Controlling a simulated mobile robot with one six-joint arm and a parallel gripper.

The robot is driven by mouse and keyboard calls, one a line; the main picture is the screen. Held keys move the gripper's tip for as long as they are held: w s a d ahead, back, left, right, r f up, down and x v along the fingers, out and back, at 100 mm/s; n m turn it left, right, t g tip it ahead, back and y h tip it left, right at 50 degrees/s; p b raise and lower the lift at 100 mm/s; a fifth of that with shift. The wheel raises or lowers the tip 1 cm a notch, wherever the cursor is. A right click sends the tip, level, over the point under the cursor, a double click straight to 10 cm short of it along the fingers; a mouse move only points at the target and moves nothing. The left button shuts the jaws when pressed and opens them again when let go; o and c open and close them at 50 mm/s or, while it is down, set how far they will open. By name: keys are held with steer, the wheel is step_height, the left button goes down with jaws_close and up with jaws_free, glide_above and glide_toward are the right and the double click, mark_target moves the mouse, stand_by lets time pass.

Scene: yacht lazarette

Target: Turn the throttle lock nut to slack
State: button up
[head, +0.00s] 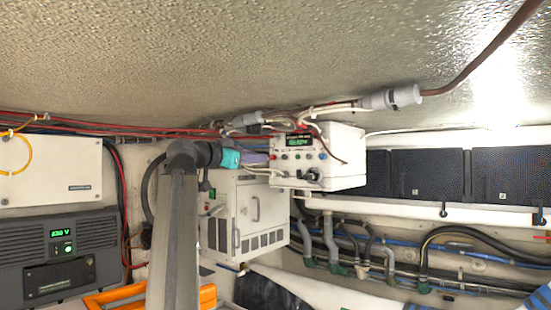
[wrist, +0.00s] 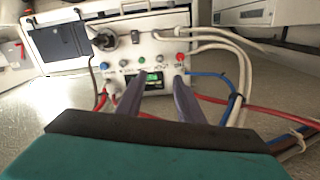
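A white control box (head: 342,157) hangs under the ceiling in the head view. Its front panel (wrist: 160,45) shows upside down in the wrist view, with a lit green display (wrist: 153,77), several small coloured knobs and a larger black round fitting (wrist: 104,40). I cannot tell which fitting is the throttle lock nut. My gripper (wrist: 159,79) points at the panel, its two grey-purple fingers apart with nothing held between them. The fingertips appear on either side of the display; whether they touch the panel is unclear. In the head view my gripper (head: 266,158) is left of the box.
Red cables (wrist: 265,112) and white cables (wrist: 218,37) run beside the box. A white louvred cabinet (head: 243,215) stands below it, and dark panels (head: 430,174) lie to the right. A grey unit (head: 62,250) with a green display is at left. The ceiling (head: 200,60) is close above.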

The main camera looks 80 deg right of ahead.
mark_target(283, 157)
steer(key=shift+d, duration=0.15)
steer(key=p+x, duration=0.5)
steer(key=x, duration=0.7)
steer(key=shift+s, duration=0.1)
steer(key=shift+s+d+f, duration=0.1)
steer(key=shift+s+d, duration=0.2)
steer(key=shift+d, duration=0.35)
